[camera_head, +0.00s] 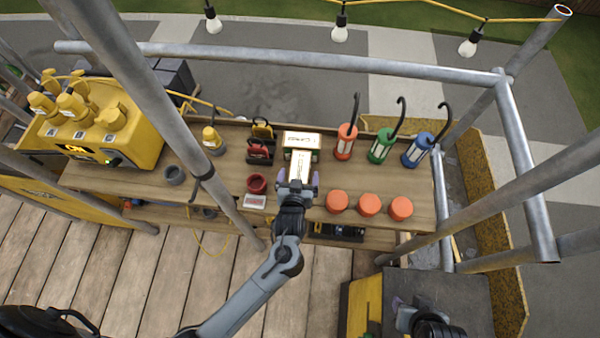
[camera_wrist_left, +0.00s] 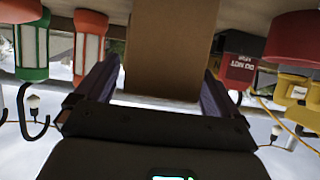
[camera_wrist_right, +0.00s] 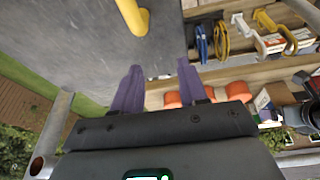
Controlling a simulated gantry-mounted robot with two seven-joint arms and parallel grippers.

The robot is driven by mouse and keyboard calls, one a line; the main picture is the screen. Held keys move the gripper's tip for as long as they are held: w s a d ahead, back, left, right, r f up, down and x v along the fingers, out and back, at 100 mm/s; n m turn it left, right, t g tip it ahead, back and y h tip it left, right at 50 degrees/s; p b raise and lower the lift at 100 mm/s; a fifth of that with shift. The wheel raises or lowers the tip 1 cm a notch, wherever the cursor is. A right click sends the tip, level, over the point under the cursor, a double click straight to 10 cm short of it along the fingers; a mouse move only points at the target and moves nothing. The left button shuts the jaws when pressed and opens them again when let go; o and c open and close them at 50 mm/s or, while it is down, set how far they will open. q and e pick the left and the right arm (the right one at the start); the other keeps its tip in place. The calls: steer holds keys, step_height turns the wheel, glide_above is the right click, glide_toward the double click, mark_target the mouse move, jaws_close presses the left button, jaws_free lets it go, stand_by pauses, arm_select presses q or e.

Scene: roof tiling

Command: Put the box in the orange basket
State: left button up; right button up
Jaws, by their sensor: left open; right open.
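A small brown box (camera_head: 301,163) with a pale labelled face stands on the wooden workbench. My left gripper (camera_head: 297,187) is at its near side, with the jaws open. In the left wrist view the brown box (camera_wrist_left: 172,48) lies between the two spread fingers of the left gripper (camera_wrist_left: 160,90), with gaps beside it. My right gripper (camera_wrist_right: 157,90) is open and empty in the right wrist view, over a grey surface, far from the box. I cannot make out an orange basket in any view.
A red cup (camera_head: 257,183) and red padlocks (camera_head: 260,150) stand left of the box. Orange, green and blue lanterns (camera_head: 381,145) stand right. Several orange round pieces (camera_head: 369,204) line the front edge. A yellow charger (camera_head: 100,135) fills the left end. Scaffold poles (camera_head: 150,95) cross the view.

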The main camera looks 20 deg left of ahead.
arm_select(q)
steer(key=shift+x, duration=1)
steer(key=shift+r, duration=0.1)
steer(key=c, duration=1.6)
